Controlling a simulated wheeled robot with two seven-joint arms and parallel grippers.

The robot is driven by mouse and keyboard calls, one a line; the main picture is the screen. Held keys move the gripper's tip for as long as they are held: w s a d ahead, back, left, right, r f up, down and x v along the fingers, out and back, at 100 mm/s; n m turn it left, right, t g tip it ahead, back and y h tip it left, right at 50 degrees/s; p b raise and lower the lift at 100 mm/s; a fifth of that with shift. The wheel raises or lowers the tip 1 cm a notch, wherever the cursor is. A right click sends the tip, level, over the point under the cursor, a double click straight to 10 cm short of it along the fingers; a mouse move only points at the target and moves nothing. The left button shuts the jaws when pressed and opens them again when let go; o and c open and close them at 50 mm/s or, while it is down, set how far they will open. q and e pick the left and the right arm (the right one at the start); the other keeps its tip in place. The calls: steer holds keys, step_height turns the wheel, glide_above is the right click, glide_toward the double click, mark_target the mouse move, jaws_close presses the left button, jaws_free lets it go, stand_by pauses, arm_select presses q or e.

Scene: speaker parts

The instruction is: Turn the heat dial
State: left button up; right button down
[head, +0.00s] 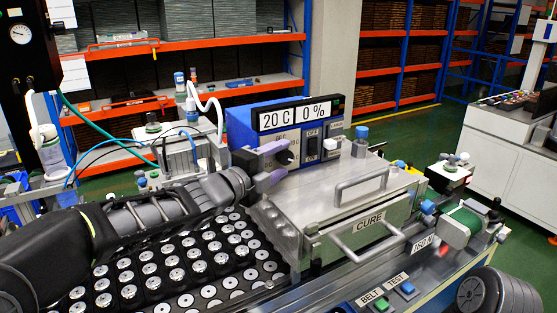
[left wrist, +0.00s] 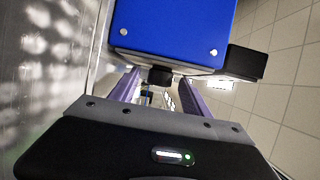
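A blue control box (head: 240,125) stands behind the metal cure box, with a display (head: 292,115) reading 20 C and 0 %. The black heat dial (head: 286,157) sits on the left of its front face; its label is mostly hidden by my gripper. My left gripper (head: 276,162) is at the dial, its purple fingers apart, one above and one below it. In the left wrist view the black dial (left wrist: 160,75) shows between the spread fingers (left wrist: 160,88) under the blue box (left wrist: 170,35), with gaps at both sides.
The metal cure box (head: 330,200) with handles is right of my left gripper. A black tray of round speaker parts (head: 190,265) lies below my left arm. Black switches (head: 313,145) are right of the dial. BELT and TEST buttons (head: 382,304) are at the front.

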arm_select(q)
jaws_close()
steer(key=shift+f+b, duration=0.15)
steer(key=shift+b, duration=0.15)
steer(key=f+n+t+b, duration=0.1)
steer(key=t+b, duration=0.1)
steer(key=b, duration=0.9)
steer(key=shift+h, duration=0.4)
steer(key=shift+r+b, duration=0.2)
steer(key=shift+b, duration=0.15)
steer(key=shift+r, duration=0.15)
steer(key=shift+o, duration=0.2)
jaws_free()
